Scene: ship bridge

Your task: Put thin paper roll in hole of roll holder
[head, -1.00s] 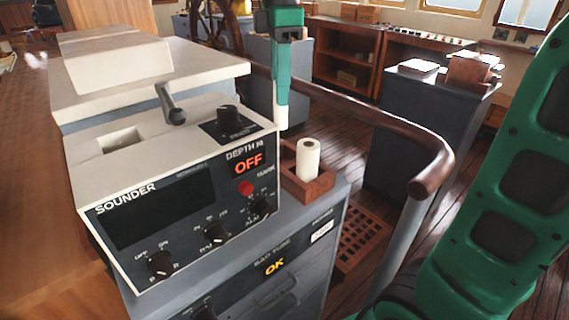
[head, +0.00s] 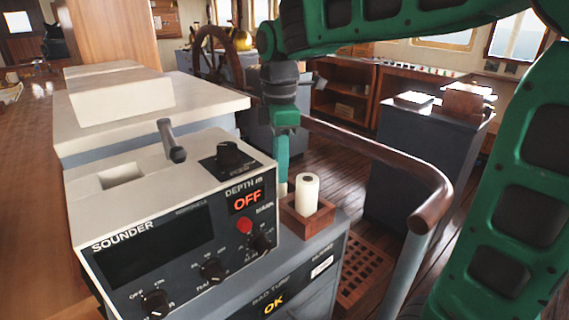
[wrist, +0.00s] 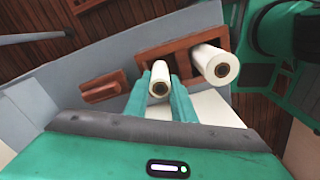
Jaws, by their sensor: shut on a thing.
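My gripper (head: 281,160) points down behind the sounder console, just left of the roll holder. In the wrist view its teal fingers (wrist: 160,92) are shut on the thin paper roll (wrist: 160,78), a narrow white roll with a brown core. A pale bit of the thin roll (head: 281,188) shows below the fingers in the head view; its lower end is hidden. The wooden roll holder (head: 307,221) sits on the grey cabinet, and in the wrist view (wrist: 180,36). A thicker white roll (head: 307,192) stands upright in it, right of the thin roll. I cannot tell whether the thin roll touches the holder.
The sounder console (head: 150,250) with a lever (head: 171,140) stands close at left. A curved wooden handrail (head: 400,165) runs to the right of the holder. A small wooden block (wrist: 102,88) shows left of my fingers in the wrist view.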

